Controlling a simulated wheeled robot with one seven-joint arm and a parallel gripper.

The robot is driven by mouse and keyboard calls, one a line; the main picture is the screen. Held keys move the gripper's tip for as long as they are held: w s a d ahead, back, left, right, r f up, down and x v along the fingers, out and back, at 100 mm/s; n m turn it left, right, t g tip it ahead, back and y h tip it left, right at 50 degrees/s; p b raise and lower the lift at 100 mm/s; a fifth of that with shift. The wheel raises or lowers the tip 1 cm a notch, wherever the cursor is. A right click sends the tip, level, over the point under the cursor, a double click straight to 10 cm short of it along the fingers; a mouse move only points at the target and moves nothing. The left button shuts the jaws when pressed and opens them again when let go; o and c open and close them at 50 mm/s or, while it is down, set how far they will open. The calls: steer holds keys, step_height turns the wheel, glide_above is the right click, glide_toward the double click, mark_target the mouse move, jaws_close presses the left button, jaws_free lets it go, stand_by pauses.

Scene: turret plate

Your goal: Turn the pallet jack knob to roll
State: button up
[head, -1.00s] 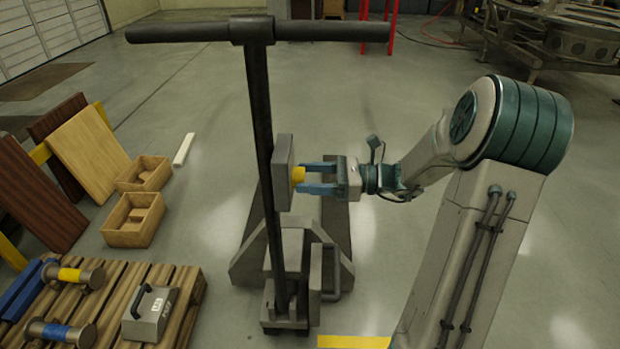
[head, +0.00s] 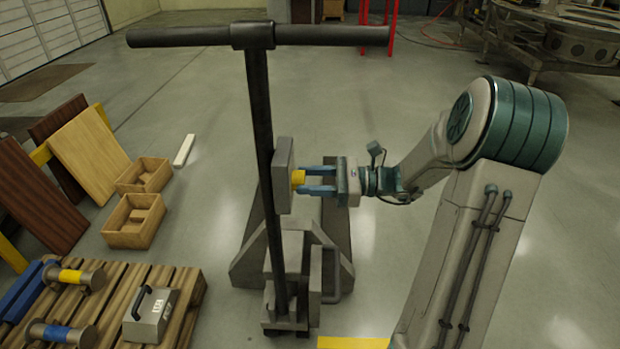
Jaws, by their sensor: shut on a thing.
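The pallet jack (head: 276,257) stands upright in the middle of the head view, with a dark T-shaped handle (head: 262,130) on top. A grey box (head: 284,165) is fixed to its post.
A wooden pallet (head: 186,306) at the lower left carries cylinders and a grey weight (head: 152,313). Two open wooden boxes (head: 133,220) and leaning boards (head: 90,155) stand behind it. The floor right of the jack is clear around my arm.

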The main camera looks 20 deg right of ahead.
steer(key=shift+n+b, duration=0.65)
steer(key=shift+n, duration=3.05)
steer(key=o, duration=1)
steer(key=shift+d, duration=0.15)
steer(key=p+v, duration=0.1)
steer(key=v, duration=1.2)
steer(key=shift+s+d+p, duration=0.15)
steer(key=shift+d+p, duration=0.15)
steer(key=shift+p, duration=0.05)
